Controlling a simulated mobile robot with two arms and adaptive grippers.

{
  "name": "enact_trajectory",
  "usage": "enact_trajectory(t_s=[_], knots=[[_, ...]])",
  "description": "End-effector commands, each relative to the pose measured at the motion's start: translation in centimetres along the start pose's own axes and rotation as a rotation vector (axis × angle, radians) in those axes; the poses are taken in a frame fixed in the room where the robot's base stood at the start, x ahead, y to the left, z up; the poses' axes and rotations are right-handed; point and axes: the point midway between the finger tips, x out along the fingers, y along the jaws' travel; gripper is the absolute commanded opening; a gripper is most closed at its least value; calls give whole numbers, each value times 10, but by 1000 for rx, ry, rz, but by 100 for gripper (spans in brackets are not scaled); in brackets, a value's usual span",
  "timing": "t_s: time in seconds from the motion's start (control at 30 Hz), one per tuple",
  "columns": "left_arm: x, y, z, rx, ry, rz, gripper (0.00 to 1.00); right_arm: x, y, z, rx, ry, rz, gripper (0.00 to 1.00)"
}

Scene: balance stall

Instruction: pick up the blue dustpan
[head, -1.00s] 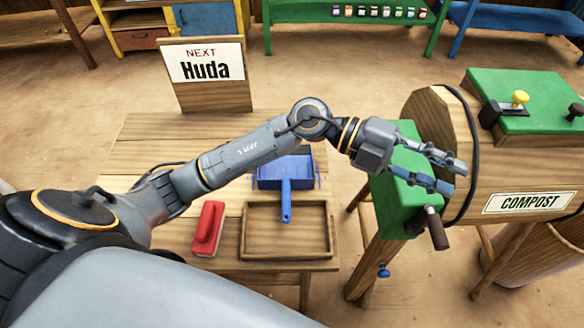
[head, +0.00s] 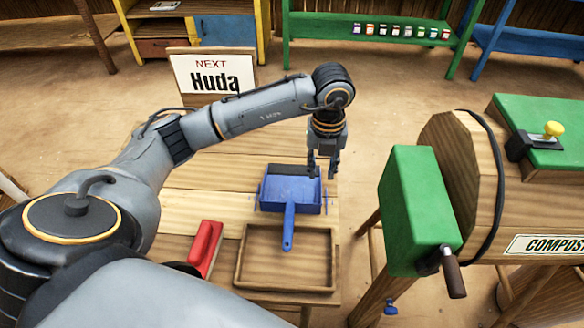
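The blue dustpan (head: 292,207) lies on the wooden table, its pan toward the back and its handle pointing to the front, reaching over the rear edge of a wooden tray (head: 240,277). My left gripper (head: 322,175) points down above the pan's back right part. Its fingers look apart with nothing between them. I cannot tell how high above the pan the fingertips are. My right gripper is not in view.
A red brush-like tool (head: 205,246) lies left of the tray. A green box with a crank (head: 418,205) and the wooden compost drum (head: 450,165) stand to the right. A "NEXT Huda" sign (head: 212,73) stands behind the table.

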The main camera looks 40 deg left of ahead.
Motion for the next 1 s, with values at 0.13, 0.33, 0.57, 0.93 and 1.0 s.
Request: enact_trajectory(t_s=[0.13, 0.33, 0.57, 0.93, 1.0], knots=[[20, 0, -1, 0, 2, 0, 29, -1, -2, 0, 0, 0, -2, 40], [34, -1, -1, 2, 3, 0, 29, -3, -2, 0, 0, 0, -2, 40], [68, -4, -1, 1, 3, -1, 29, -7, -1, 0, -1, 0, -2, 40], [77, -4, -1, 3, 1, -3, 25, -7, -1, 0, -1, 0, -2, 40], [77, -4, -1, 2, 1, -3, 11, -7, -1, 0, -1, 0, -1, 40]])
